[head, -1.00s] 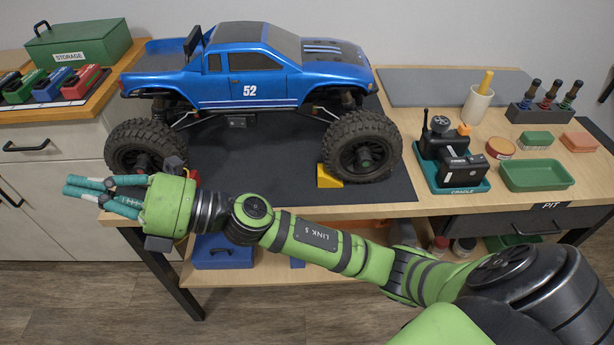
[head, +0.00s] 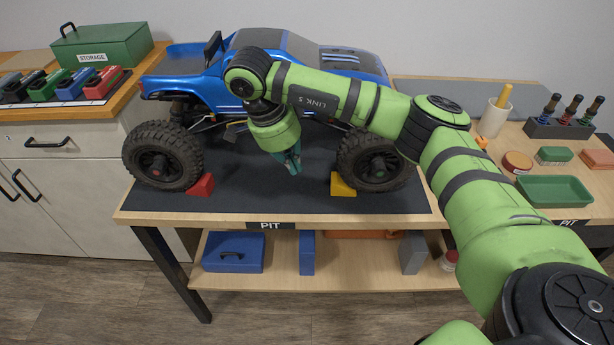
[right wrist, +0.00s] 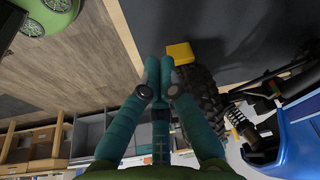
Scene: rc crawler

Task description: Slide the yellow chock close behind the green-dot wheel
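The yellow chock (head: 343,185) sits on the dark mat at the left foot of the truck's right-hand wheel (head: 385,172). I cannot tell whether they touch. That wheel's hub dot looked green in the earlier head view. In the right wrist view the chock (right wrist: 180,53) lies just beyond my fingertips, beside the tyre (right wrist: 203,100). My right gripper (head: 293,168) points down over the mat, left of the chock and apart from it. Its fingers are drawn together and empty. It also shows in the right wrist view (right wrist: 159,66). My left gripper is not in view.
The blue truck (head: 190,85) stands on the mat (head: 270,195), partly hidden by my right arm. A red chock (head: 201,186) sits by its left-hand wheel (head: 163,157). The mat between the chocks is clear. A green tray (head: 553,190) lies at the right.

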